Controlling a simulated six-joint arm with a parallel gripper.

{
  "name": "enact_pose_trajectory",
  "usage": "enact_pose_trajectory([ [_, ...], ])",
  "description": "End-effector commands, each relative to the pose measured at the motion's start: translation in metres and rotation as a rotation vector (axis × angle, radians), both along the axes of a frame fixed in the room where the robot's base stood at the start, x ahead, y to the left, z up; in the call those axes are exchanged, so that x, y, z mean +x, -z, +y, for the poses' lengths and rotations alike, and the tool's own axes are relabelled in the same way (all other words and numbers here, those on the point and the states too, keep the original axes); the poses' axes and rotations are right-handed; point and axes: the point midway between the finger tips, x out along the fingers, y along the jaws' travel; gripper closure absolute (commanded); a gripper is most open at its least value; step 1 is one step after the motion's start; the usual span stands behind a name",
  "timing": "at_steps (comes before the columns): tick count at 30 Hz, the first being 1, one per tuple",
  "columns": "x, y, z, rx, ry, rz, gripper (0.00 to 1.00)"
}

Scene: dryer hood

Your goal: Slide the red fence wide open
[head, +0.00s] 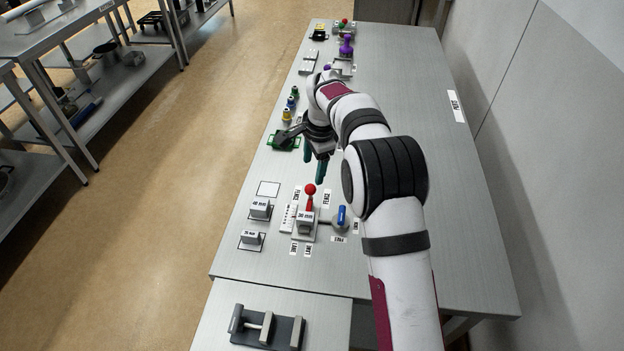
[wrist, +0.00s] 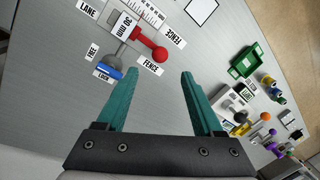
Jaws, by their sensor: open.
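The red fence (head: 309,200) has a round red knob and stands in a small fixture at the near part of the bench. It also shows in the wrist view (wrist: 148,46), ahead of my fingertips. A grey block marked 30 mm (head: 305,217) sits against the fence, and a white scale lies along the fixture. A blue-handled lock lever (head: 341,215) is to the right of the fixture, by the FREE and LOCK labels. My gripper (head: 314,170) is open and empty above the bench, beyond the knob and apart from it. Its teal fingers frame bare bench in the wrist view (wrist: 157,77).
Blocks marked 40 mm (head: 260,209) and 20 mm (head: 250,238) stand left of the fixture, near an empty outlined square (head: 268,189). A green tray (head: 284,141) and several small knobbed fixtures line the far left edge.

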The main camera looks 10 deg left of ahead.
Motion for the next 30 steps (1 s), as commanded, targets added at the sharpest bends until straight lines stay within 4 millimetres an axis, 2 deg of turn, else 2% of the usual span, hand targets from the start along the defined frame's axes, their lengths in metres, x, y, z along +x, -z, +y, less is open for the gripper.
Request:
enact_pose_trajectory([
  [3, 0.005, 0.036, 0.004, -0.001, -0.001, 0.003, 0.31],
  [6, 0.009, 0.062, 0.006, -0.001, -0.001, 0.002, 0.31],
  [9, 0.012, 0.079, 0.008, -0.001, -0.001, -0.001, 0.31],
  [15, 0.015, 0.094, 0.01, 0.0, -0.001, -0.001, 0.31],
  [22, 0.015, 0.094, 0.01, 0.0, -0.001, -0.001, 0.31],
  [23, 0.015, 0.094, 0.01, 0.0, -0.001, -0.001, 0.35],
  [30, 0.015, 0.094, 0.01, 0.0, -0.001, -0.001, 0.78],
])
